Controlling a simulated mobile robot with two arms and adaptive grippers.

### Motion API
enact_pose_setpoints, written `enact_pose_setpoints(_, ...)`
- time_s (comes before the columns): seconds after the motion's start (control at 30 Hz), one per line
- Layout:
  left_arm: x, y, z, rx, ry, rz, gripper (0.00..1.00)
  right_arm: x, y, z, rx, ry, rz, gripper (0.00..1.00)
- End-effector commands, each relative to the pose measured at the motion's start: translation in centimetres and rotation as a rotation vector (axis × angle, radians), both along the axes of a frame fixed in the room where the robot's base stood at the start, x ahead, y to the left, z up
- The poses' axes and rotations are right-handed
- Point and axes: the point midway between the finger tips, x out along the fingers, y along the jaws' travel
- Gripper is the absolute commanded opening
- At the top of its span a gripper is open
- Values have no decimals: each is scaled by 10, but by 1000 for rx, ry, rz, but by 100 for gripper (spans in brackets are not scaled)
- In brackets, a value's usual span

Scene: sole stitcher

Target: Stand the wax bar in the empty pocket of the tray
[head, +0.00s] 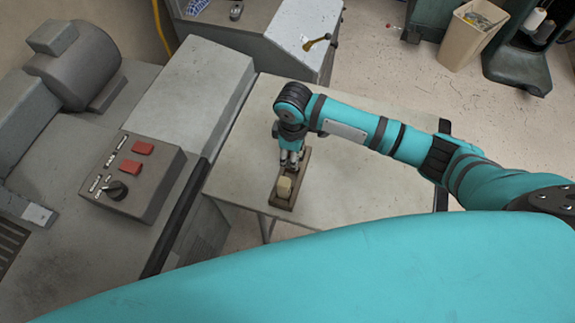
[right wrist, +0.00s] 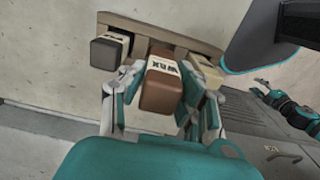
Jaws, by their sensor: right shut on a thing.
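My right gripper (right wrist: 162,112) is shut on a brown wax bar (right wrist: 160,88) with a pale WAX label, its fingers on either side of it. In the head view my right gripper (head: 291,160) is over the far part of the brown tray (head: 299,183), and hides the held bar. In the right wrist view the tray (right wrist: 170,32) lies behind the held bar. A dark bar (right wrist: 107,51) stands at its left and a cream bar (right wrist: 208,72) at its right. The held bar hides the tray's middle. My left gripper (right wrist: 266,93) shows small, its opening unclear.
The tray is on a pale table (head: 345,185). At left are a grey machine (head: 190,90) and a control box (head: 130,175) with red buttons. A beige bin (head: 470,35) stands on the floor. The table right of the tray is clear.

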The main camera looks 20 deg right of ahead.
Motion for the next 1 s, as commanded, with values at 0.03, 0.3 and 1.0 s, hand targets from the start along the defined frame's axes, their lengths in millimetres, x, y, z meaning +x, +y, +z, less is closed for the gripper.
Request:
enact_pose_setpoints(0.03, 0, -1, 0, -1, 0, -1, 40, 0, 0, -7, 0, 0, 0, 0)
enact_pose_setpoints(0.3, 0, 3, -2, 3, 0, -3, 40, 0, 0, -32, 0, 0, 0, 0)
enact_pose_setpoints(1.0, 0, 8, -3, 9, 0, 0, 40, 0, 0, -55, 1, -3, 2, 54)
